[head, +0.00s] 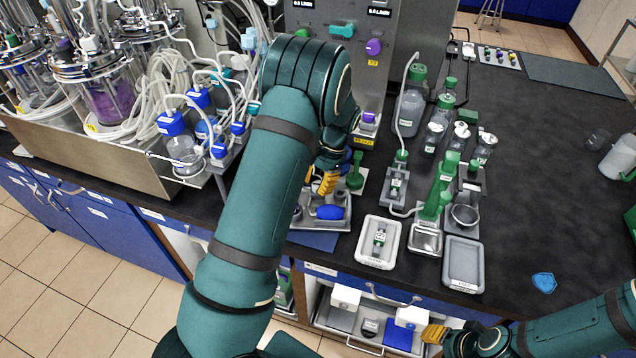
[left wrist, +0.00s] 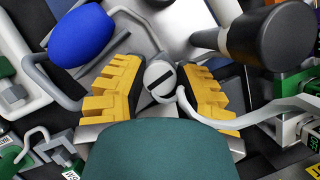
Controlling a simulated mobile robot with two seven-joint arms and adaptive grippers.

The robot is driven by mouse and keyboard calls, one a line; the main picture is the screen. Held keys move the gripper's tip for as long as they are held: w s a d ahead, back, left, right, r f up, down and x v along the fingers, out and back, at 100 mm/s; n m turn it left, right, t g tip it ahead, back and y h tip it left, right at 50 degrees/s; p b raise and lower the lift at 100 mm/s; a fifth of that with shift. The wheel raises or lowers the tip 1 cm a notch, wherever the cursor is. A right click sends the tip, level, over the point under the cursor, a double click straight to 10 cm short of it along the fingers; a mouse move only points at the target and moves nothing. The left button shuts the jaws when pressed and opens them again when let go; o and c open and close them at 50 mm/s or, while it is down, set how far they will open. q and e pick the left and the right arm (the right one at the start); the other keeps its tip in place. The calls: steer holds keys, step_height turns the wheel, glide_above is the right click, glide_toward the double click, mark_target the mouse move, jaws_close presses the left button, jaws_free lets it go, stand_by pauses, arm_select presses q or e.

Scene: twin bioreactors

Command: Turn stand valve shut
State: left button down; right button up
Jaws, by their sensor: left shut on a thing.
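The stand valve (left wrist: 160,78) shows in the left wrist view as a round grey knob with a dark slot lying diagonally across its face. My left gripper (left wrist: 158,92) has its yellow fingers on either side of it, shut on it. In the head view my left gripper (head: 328,181) reaches down over the metal stand (head: 341,224) at the bench front, and the valve is hidden there by the gripper. A blue oval part (left wrist: 82,35) is beside the left finger; it also shows in the head view (head: 330,212). My right gripper (head: 435,334) is low at the right, in front of the bench, its opening unclear.
A dark cylindrical part (left wrist: 280,35) and a pale curved tube (left wrist: 215,118) are close to the right finger. White trays (head: 379,242) and green-capped bottles (head: 410,110) stand right of the stand. Glass bioreactors (head: 105,95) stand left. The dark bench top (head: 560,190) is largely clear farther right.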

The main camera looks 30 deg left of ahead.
arm_select(q)
steer(key=m+y+p, duration=0.1)
steer(key=m, duration=0.3)
steer(key=shift+s+t, duration=0.1)
steer(key=shift+t, duration=0.2)
steer(key=m, duration=0.2)
steer(key=m+t+y+p, duration=0.1)
steer(key=m, duration=0.1)
steer(key=shift+f+m+y, duration=0.1)
steer(key=shift+m+y, duration=0.2)
steer(key=m+t, duration=0.1)
steer(key=m, duration=0.1)
steer(key=m+t, duration=0.1)
steer(key=m, duration=0.1)
steer(key=shift+m+y, duration=0.3)
steer(key=shift+s+m+t, duration=0.1)
steer(key=shift+m+t, duration=0.8)
steer(key=shift+m, duration=1.4)
steer(key=c, duration=0.6)
jaws_free()
steer(key=shift+c, duration=0.2)
